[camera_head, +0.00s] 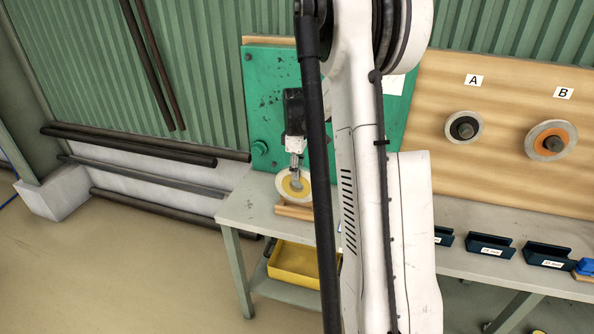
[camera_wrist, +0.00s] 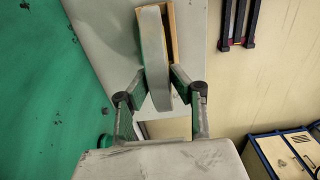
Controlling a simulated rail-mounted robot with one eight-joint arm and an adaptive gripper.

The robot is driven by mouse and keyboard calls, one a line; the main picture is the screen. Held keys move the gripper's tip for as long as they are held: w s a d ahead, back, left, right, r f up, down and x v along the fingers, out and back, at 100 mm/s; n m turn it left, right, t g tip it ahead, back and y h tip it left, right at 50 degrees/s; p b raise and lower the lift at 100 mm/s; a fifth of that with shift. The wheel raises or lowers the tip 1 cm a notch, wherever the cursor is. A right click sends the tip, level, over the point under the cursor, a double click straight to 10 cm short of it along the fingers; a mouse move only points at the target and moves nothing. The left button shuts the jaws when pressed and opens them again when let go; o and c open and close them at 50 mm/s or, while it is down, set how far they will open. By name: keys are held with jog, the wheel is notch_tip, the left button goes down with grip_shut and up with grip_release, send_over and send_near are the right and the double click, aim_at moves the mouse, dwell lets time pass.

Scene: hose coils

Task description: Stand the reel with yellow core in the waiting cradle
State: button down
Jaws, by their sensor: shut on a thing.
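The reel with yellow core (camera_head: 285,186) is a pale disc at the left end of the grey bench, standing roughly upright. My gripper (camera_head: 296,180) comes from above and is shut on it. In the wrist view the reel (camera_wrist: 154,50) appears nearly edge-on between the fingers of my gripper (camera_wrist: 160,85). The wooden cradle (camera_head: 294,212) lies on the bench directly below the reel; part of it (camera_wrist: 173,25) shows beside the reel in the wrist view. I cannot tell whether the reel's rim touches the cradle. My arm hides the cradle's right side.
A green panel (camera_head: 265,100) stands close behind the reel. On the wooden board, reel A (camera_head: 450,134) has a dark core and reel B (camera_head: 538,149) an orange one. Dark blue trays (camera_head: 490,247) line the bench at right. A yellow bin (camera_head: 295,262) sits below.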

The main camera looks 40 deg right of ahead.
jog(key=shift+f+b, duration=1.75)
jog(key=shift+f, duration=0.45)
dwell(0.7)
jog(key=c, duration=1.4)
grip_release()
jog(key=shift+c, duration=0.2)
jog(key=shift+r, duration=0.2)
jog(key=shift+r+p, duration=1.6)
jog(key=shift+r, duration=1.75)
notch_tip(320, 180, up, 12)
